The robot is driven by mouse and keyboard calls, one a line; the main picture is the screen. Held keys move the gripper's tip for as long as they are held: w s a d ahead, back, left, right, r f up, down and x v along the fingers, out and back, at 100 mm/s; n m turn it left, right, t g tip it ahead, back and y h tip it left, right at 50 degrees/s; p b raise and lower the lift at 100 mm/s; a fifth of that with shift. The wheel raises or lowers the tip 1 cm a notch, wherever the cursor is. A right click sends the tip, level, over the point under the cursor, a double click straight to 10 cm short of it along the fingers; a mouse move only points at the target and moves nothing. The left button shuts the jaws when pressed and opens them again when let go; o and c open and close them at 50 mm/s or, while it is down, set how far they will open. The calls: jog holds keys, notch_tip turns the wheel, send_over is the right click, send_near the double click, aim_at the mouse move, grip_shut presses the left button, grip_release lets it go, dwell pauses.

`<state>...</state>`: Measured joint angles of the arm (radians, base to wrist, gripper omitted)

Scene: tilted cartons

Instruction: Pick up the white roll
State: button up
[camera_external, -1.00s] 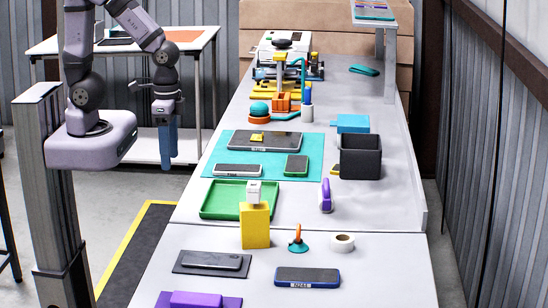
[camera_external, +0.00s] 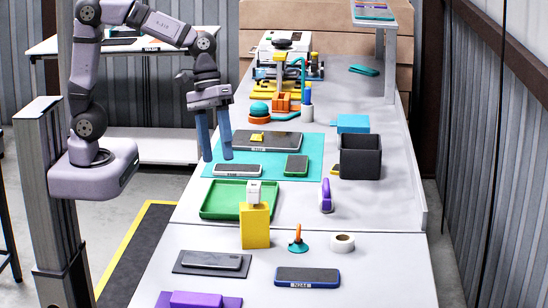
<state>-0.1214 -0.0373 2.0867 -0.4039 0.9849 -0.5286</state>
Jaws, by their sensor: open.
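The white roll (camera_external: 342,243) lies flat on the near part of the grey table, right of the middle, with its dark centre hole facing up. My gripper (camera_external: 217,157) points down with its two blue fingers spread apart and nothing between them. It hangs near the left edge of the teal mat, far behind and to the left of the roll. The roll is fully visible and apart from the gripper.
A teal suction-cup-like item with an orange tip (camera_external: 298,240) stands just left of the roll. A blue-cased phone (camera_external: 308,278) lies in front. Table right of the roll is clear.

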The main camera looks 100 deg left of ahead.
jog(key=w+a+r+n+t+h+b, duration=0.1)
jog(key=w+a+n+t+h+b, duration=0.2)
jog(key=w+n+b, duration=0.8)
jog(key=w+a+n+t+h+b, duration=0.25)
jog(key=w+n+t+b, duration=0.35)
jog(key=w, duration=0.8)
jog(key=g+p, duration=0.1)
jog(key=p, duration=0.1)
send_near(339, 234)
jog(key=w+d, duration=0.2)
jog(key=shift+d+f+n, duration=0.25)
jog(key=shift+d+n, duration=0.05)
jog(key=shift+d, duration=0.05)
jog(key=shift+p+x, duration=1.3)
jog(key=shift+x, duration=2.35)
jog(key=c, duration=0.9)
jog(key=shift+o, duration=0.2)
jog(key=shift+r, duration=0.15)
notch_tip(339, 234, up, 10)
jog(key=shift+b, duration=0.45)
